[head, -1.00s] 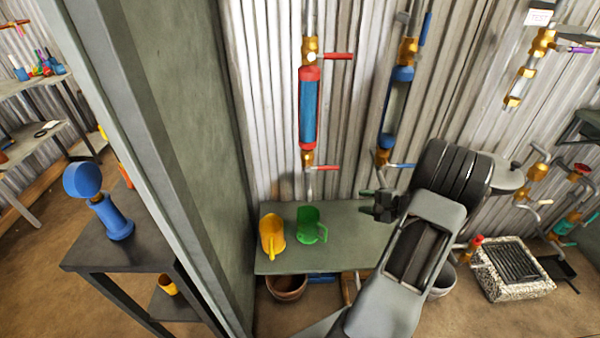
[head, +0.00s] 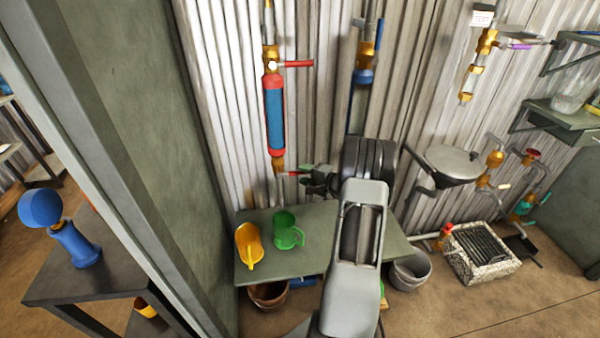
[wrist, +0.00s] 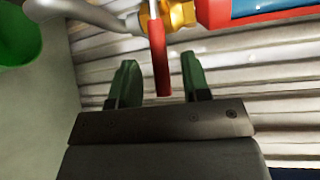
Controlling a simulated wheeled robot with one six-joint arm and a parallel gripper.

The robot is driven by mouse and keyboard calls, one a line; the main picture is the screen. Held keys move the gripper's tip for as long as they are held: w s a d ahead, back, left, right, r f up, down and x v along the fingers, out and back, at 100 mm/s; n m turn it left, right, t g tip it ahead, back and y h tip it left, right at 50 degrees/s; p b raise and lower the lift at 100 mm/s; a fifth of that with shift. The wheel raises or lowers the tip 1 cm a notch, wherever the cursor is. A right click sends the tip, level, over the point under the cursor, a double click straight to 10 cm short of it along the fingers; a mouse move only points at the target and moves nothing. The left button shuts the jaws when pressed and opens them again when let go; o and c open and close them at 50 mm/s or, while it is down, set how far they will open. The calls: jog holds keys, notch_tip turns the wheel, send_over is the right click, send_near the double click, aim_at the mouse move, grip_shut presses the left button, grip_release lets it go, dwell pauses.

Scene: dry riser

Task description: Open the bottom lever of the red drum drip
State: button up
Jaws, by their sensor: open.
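The red drum drip (head: 274,112) is a blue cylinder with red ends, mounted upright on the corrugated wall in the head view. Its red lower end also shows in the wrist view (wrist: 215,10). The bottom lever (head: 297,173) is a red handle on the brass valve under the drum, pointing right. In the wrist view the lever (wrist: 160,65) reaches between the fingertips of my gripper (wrist: 158,80), with gaps on both sides. My gripper is open, and in the head view (head: 312,178) it is at the lever's right end, partly hidden by my arm.
A second, blue-ended pipe unit (head: 364,75) is to the right, partly behind my arm. A red top lever (head: 298,64) is above the drum. Below is a green table (head: 330,228) with a yellow jug (head: 249,245) and a green jug (head: 288,232).

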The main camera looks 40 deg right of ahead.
jog(key=shift+x, duration=1.35)
jog(key=shift+c, duration=0.2)
grip_shut()
jog(key=shift+s, duration=0.1)
